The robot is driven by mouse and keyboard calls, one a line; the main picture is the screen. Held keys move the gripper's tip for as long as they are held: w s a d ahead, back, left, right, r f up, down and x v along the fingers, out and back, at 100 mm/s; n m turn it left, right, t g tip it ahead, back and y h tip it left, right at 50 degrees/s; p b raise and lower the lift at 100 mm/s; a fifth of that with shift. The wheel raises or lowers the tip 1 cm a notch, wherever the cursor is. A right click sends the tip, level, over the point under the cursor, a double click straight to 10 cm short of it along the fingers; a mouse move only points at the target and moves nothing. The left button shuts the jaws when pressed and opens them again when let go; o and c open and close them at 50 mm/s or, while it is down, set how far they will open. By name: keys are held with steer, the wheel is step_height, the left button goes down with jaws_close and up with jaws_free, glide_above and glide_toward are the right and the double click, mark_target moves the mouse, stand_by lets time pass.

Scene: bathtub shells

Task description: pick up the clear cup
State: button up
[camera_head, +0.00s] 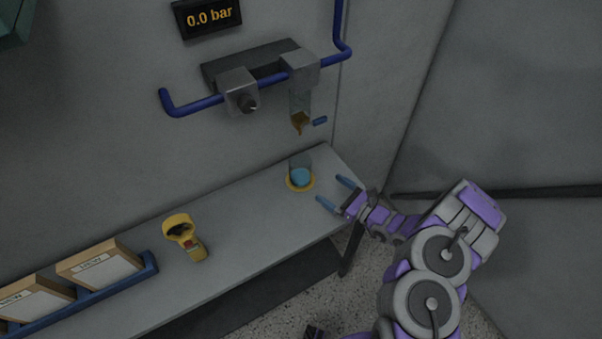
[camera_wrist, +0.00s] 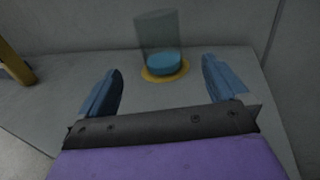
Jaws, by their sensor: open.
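The clear cup (camera_head: 301,170) stands upright on a yellow ring (camera_head: 300,187) near the right end of the grey bench. It has a blue bottom part. In the wrist view the cup (camera_wrist: 157,38) stands ahead of my gripper, roughly midway between the finger lines, on the yellow ring (camera_wrist: 166,76). My gripper (camera_head: 336,193) is open with blue fingers, just to the right of and in front of the cup in the head view. In the wrist view my gripper (camera_wrist: 162,90) shows empty space between its fingers. Neither finger appears to touch the cup.
A yellow handheld device (camera_head: 184,236) stands left on the bench (camera_head: 245,230). Boxes (camera_head: 99,263) sit in a blue rack further left. The wall is close behind.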

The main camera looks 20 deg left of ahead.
mark_target(311, 172)
steer(key=b+x, duration=0.1)
steer(key=x, duration=0.4)
steer(key=shift+w+a+f, duration=0.1)
steer(key=shift+w+a+r+b, duration=0.25)
steer(key=shift+w+a+b, duration=0.15)
steer(key=shift+w+a, duration=0.35)
steer(key=x, duration=0.2)
steer(key=b+x, duration=0.1)
steer(key=x, duration=0.1)
steer(key=s+x, duration=0.1)
steer(key=x, duration=0.1)
steer(key=shift+a+r+b, duration=0.3)
steer(key=shift+a+r, duration=0.05)
steer(key=shift+a, duration=0.1)
steer(key=shift+w, duration=0.2)
steer(key=shift+d+r, duration=0.15)
steer(key=shift+r, duration=0.05)
steer(key=shift+a+f, duration=0.15)
steer(key=shift+a, duration=0.25)
steer(key=c, duration=0.6)
steer(key=shift+d, duration=0.1)
steer(key=shift+c, duration=1)
steer(key=shift+d, duration=0.1)
